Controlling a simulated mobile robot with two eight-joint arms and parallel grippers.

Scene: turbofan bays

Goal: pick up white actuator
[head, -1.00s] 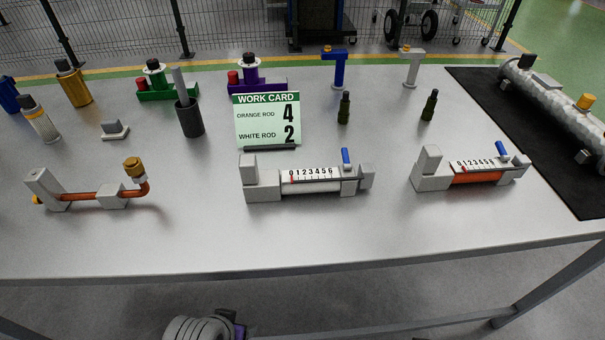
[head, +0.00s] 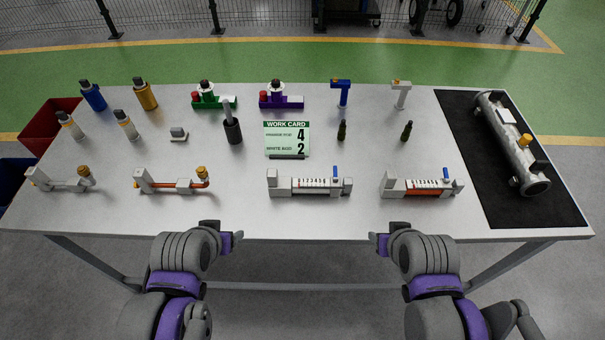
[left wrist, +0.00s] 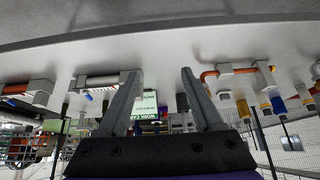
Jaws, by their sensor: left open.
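The white actuator (head: 310,183) is a grey block-ended unit with a white rod, a number scale and a blue lever. It lies near the table's front edge, in the middle. A similar actuator with an orange rod (head: 422,187) lies to its right. My left gripper (head: 236,240) is in front of the table edge, left of the white actuator and apart from it. In the upside-down left wrist view its fingers (left wrist: 160,75) are spread and empty, with the white actuator (left wrist: 98,82) beyond them. My right gripper (head: 374,240) is also in front of the edge; its jaws are unclear.
A work card (head: 287,139) stands behind the white actuator. Two pipe fittings, one orange (head: 170,185) and one white (head: 60,182), lie to the left. Bottles and coloured fixtures stand farther back. A black mat (head: 540,200) bears a large cylinder (head: 510,145) at right.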

